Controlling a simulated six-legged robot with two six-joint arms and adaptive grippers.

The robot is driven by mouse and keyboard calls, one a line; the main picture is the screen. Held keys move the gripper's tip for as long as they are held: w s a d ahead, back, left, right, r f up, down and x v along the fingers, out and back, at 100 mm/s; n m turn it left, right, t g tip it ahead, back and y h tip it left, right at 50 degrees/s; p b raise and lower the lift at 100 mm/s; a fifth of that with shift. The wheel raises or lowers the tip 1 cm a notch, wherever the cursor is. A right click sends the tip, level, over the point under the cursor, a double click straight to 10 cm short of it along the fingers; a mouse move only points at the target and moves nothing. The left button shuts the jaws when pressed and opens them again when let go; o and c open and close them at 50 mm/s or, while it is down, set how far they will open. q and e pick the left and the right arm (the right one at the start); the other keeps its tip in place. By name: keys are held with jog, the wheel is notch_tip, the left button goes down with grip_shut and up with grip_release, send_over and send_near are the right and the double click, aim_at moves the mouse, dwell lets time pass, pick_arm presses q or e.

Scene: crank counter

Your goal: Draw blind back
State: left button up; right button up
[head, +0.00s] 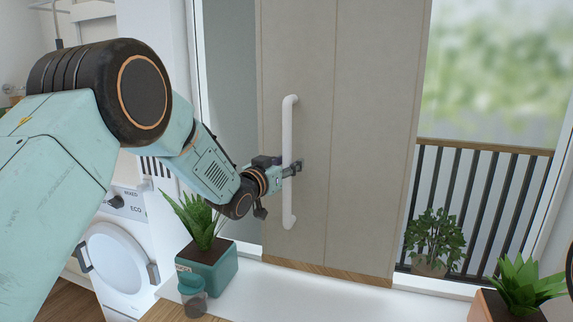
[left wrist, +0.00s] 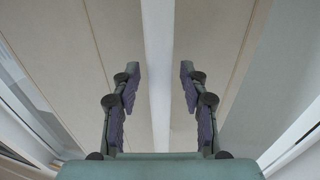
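The blind is a tall beige panel (head: 350,150) that hangs in front of the window, with a wooden strip along its bottom edge. A white vertical bar handle (head: 289,120) is fixed to its left part. My left gripper (head: 293,168) is at the handle's middle height, with its fingers at the bar. In the left wrist view the white bar (left wrist: 158,70) runs between the two fingers of the left gripper (left wrist: 160,85). The fingers are spread, one on each side, with a narrow gap to the bar. My right gripper is not in view.
A white washing machine (head: 115,255) is at the left. Right of the panel, the window shows a railing (head: 480,195) and a leafy plant (head: 433,240). Another potted plant (head: 520,288) stands front right.

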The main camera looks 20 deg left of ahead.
pick_arm(q)
jog(key=shift+w+d+f, duration=0.1)
jog(key=shift+w+d, duration=0.15)
jog(key=shift+c, duration=1.4)
jog(key=shift+s+a, duration=0.15)
jog(key=shift+a, duration=0.15)
jog(key=c, duration=0.5)
grip_shut()
jog(key=shift+d, duration=0.1)
